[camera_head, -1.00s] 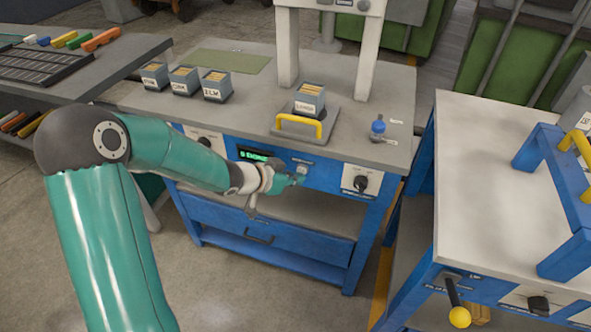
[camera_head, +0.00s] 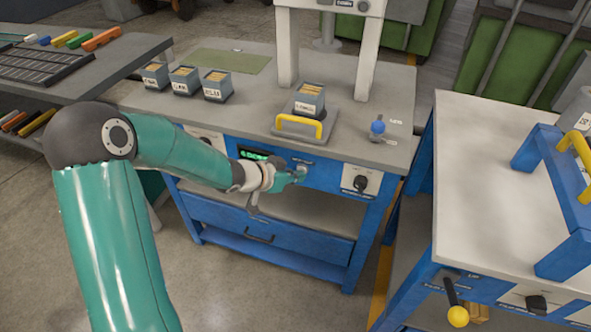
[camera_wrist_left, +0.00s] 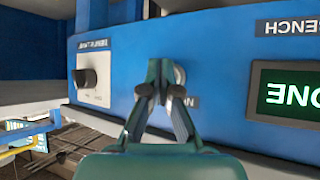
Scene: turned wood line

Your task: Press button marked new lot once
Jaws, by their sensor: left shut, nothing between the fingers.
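The blue bench front (camera_head: 325,178) carries a small pale button (camera_head: 303,167) with a label plate too small to read in the head view. In the left wrist view the button (camera_wrist_left: 180,75) is a pale round shape, mostly hidden behind my fingers, and its label (camera_wrist_left: 191,102) is partly covered. My left gripper (camera_head: 302,176) is shut and empty, its fingertips right at the button; it also shows in the left wrist view (camera_wrist_left: 161,92). I cannot tell whether they touch it. My right gripper is not in view.
A lit green display (camera_head: 254,155) is left of the button, and a black rotary knob (camera_head: 361,183) is to its right. A tray with a yellow handle (camera_head: 299,124) and a small blue item (camera_head: 378,127) sit on the bench top. A white-topped bench (camera_head: 480,160) stands right.

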